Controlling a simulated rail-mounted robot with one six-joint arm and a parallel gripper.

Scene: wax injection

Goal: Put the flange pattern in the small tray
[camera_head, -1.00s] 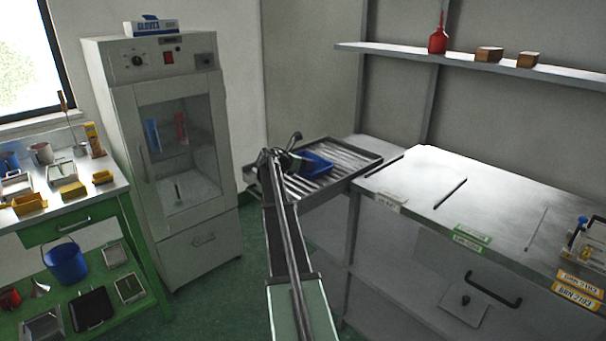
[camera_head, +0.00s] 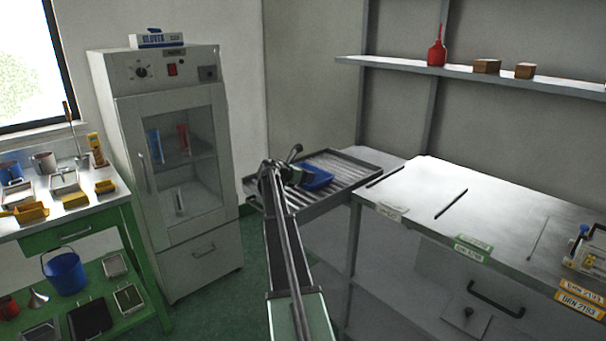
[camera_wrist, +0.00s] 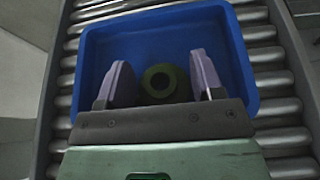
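The flange pattern (camera_wrist: 160,80) is a dark green round piece with a raised ring and a central hole. In the wrist view it shows between the two pale fingers of my gripper (camera_wrist: 162,78), over the floor of a small blue tray (camera_wrist: 93,52). I cannot tell whether the fingers press on it or whether it rests on the tray floor. The blue tray also shows in the head view (camera_head: 319,178), on the roller rack, partly hidden by my arm. My gripper is at the tray there, with its fingers hidden.
The roller rack (camera_head: 352,160) has a raised metal rim around the tray. A steel bench (camera_head: 490,200) adjoins it on the right, mostly clear. A glass-door cabinet (camera_head: 165,170) stands left, and a green workbench (camera_head: 85,222) with trays and tools at far left.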

